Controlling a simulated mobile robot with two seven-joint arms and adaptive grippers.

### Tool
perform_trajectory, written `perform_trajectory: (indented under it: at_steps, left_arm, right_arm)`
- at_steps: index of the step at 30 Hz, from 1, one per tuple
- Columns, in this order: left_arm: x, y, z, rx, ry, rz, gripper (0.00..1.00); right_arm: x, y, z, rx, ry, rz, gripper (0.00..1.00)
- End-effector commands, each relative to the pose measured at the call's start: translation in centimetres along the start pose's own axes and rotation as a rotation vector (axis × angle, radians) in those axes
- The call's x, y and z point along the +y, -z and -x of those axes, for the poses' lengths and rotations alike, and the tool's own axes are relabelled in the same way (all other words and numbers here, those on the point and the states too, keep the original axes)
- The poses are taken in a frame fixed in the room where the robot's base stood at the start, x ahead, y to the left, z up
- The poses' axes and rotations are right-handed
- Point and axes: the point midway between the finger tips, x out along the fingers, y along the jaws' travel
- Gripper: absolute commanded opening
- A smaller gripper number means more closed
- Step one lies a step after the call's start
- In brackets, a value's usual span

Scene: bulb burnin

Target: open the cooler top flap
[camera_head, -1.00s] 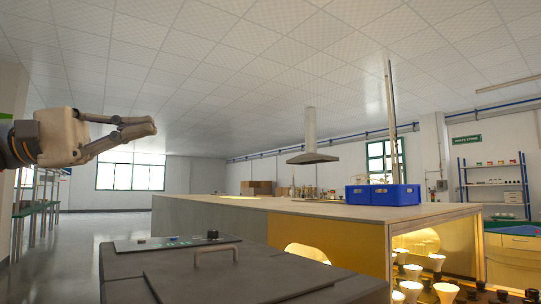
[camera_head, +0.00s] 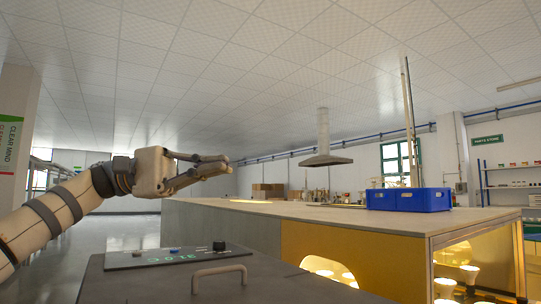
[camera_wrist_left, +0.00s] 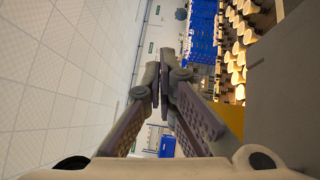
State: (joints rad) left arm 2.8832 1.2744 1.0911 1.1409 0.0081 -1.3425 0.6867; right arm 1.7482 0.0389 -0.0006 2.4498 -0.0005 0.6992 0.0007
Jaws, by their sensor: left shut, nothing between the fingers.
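The cooler (camera_head: 120,285) is a dark grey box at the bottom of the head view. Its top flap (camera_head: 290,283) lies flat and closed, with a light metal bar handle (camera_head: 219,271) on it. A control panel strip (camera_head: 178,257) with a black knob runs along its back edge. My left gripper (camera_head: 228,165) is shut and empty, held in the air above and behind the panel, well clear of the handle and pointing right. In the left wrist view its fingers (camera_wrist_left: 160,88) meet at the tips with nothing between them. My right gripper is not in view.
A long workbench (camera_head: 330,213) with a blue crate (camera_head: 408,199) stands behind the cooler. Lit bulbs (camera_head: 465,275) sit in its yellow-edged bay at the right. A range hood (camera_head: 325,158) hangs above the bench. Open floor (camera_head: 115,240) lies at the left.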

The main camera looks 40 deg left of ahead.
Motion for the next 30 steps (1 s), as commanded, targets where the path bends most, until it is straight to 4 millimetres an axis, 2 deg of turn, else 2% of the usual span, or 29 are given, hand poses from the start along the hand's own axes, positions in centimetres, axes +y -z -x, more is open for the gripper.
perform_trajectory:
  at_steps: [1,8,12,18,30]
  left_arm:
    - [-0.3,0.1,-1.2,-0.003,0.005,0.004,0.00]
    - [-0.3,0.1,-6.2,-0.002,0.004,0.005,0.00]
    - [0.1,-1.8,-7.8,-0.003,-0.001,-0.002,0.00]
    - [0.0,-2.8,-8.9,0.000,-0.001,0.000,0.00]
    - [0.0,-2.8,-9.0,0.001,-0.001,0.001,0.00]
  right_arm:
    - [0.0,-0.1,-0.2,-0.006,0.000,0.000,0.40]
    - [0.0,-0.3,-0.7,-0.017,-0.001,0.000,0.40]
    - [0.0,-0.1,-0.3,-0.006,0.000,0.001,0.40]
    - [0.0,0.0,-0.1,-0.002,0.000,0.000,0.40]
    - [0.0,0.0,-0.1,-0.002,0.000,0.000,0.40]
